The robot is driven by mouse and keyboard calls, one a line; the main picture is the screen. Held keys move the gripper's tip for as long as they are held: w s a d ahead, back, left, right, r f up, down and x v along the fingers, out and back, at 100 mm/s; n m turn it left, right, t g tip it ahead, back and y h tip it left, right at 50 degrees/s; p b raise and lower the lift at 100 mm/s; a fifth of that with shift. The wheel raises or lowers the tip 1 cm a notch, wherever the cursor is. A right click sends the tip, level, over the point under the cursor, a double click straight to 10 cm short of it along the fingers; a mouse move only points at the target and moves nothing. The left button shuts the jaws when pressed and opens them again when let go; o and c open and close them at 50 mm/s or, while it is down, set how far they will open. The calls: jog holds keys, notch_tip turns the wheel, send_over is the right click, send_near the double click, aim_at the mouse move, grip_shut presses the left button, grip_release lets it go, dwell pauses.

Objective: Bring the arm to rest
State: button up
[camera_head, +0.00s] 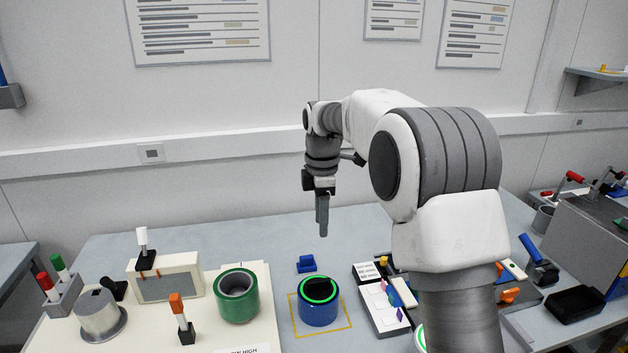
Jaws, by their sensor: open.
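My gripper (322,220) points straight down above the back middle of the workbench (190,234). It is open, though seen nearly edge-on, and nothing shows between its fingers. My arm reaches in from the right and bends down at the wrist. A small blue block (307,264) lies on the bench below the gripper and a little to the left. A blue round container (318,312) with a bright green ring and a black top stands in a yellow-outlined square, nearer than the block.
A green cylinder (237,296) stands on a cream board (262,335) at left, near a grey-fronted box (168,279) and an orange-topped tool (181,318). A tray of small parts (385,312) lies right of the blue container. A black bin (575,304) sits far right. The air around the gripper is clear.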

jog(key=s+d+r+m+t, duration=0.1)
jog(key=s+d+r+m, duration=0.2)
jog(key=s+r+m, duration=0.3)
jog(key=s+d+r+m+t, duration=0.2)
jog(key=s+d+r+m, duration=0.15)
jog(key=s, duration=0.55)
jog(key=s+d+f+m+t, duration=0.1)
jog(key=s+d+m, duration=0.1)
jog(key=s+m, duration=0.3)
jog(key=s+d+f+m+t, duration=0.1)
jog(key=s+m, duration=0.4)
jog(key=s, duration=0.7)
jog(key=shift+s+d+f, duration=0.25)
jog(key=shift+d+f, duration=0.4)
jog(key=shift+d, duration=0.2)
